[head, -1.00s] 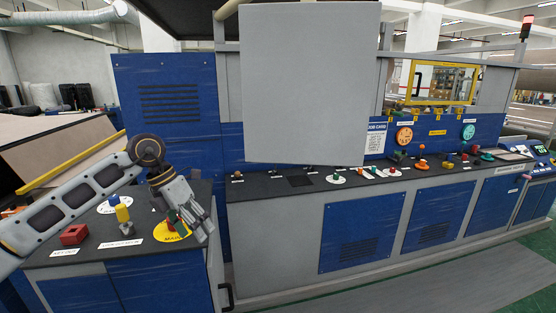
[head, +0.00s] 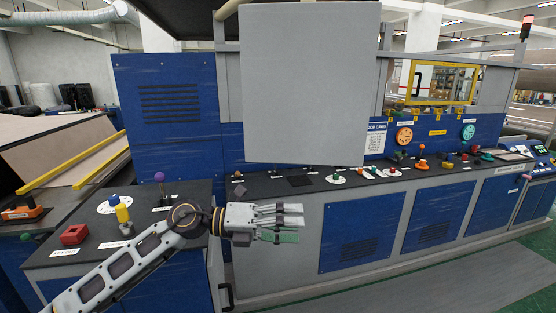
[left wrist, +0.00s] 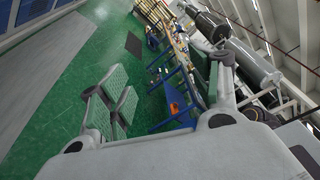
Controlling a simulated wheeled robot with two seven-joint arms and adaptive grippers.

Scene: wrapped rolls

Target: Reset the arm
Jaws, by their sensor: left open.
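My left arm comes in from the lower left in the head view. My left gripper (head: 280,224) points right, in front of the front edge of the long dark console top. Its jaws are open and nothing is between them. In the left wrist view the open fingers (left wrist: 165,95) show with green pads, and the green floor and distant equipment lie beyond them. My right gripper is in neither view.
The left console carries a red block (head: 74,234), a yellow-topped knob (head: 122,213) and a purple-topped lever (head: 159,177). The long console (head: 310,187) holds several buttons. A large grey panel (head: 305,85) hangs above it. Floor in front is clear.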

